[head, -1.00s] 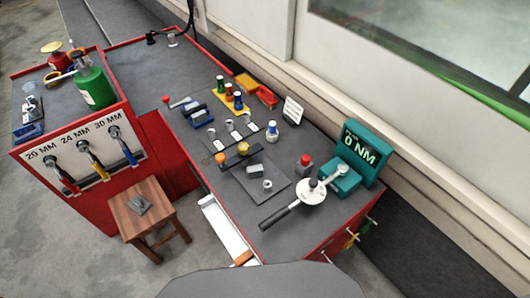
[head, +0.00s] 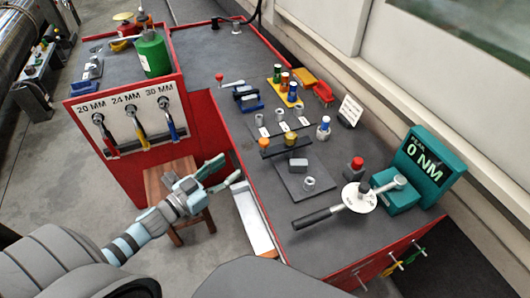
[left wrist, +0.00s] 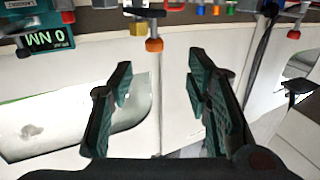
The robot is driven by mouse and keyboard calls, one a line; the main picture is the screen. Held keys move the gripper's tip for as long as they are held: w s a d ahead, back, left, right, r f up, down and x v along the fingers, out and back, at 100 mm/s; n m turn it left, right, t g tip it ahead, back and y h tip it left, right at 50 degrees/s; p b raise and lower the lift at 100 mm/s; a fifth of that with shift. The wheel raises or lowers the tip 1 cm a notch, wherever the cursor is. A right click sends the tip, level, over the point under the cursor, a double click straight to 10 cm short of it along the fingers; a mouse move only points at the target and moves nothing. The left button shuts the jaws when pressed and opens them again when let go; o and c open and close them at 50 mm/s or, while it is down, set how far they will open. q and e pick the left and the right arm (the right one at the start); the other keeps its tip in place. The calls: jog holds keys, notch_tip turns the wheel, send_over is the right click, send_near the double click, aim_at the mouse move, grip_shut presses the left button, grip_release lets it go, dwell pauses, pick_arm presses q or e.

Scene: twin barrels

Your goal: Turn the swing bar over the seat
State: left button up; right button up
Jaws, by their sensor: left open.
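The swing bar (head: 279,149) is a dark bar above a grey plate (head: 291,187) on the bench. It has an orange knob (head: 264,142) at its left end and a yellow piece (head: 290,138) near its middle. A grey block (head: 299,165) and a metal ring (head: 309,184) are in front of it; I cannot tell which is the seat. My left gripper (head: 230,170) is open and empty, left of the knob and apart from it. In the left wrist view the orange knob (left wrist: 154,45) appears upside down beyond the open fingers (left wrist: 160,66). My right gripper is not in view.
A round white dial with a black handle (head: 316,217) and a teal readout (head: 423,165) stand at the right. A wooden stool (head: 163,183) stands below the arm. Hanging wrenches (head: 137,125) are behind it. Sockets and bottles (head: 292,91) stand farther back.

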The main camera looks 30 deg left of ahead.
aim_at(260, 144)
pick_arm(q)
jog(key=x, duration=0.5)
jog(key=r+x, duration=0.1)
jog(key=x, duration=0.8)
jog(key=shift+w+d+r+p, duration=0.15)
jog(key=shift+d+p, duration=0.15)
jog(key=shift+d, duration=0.2)
grip_shut()
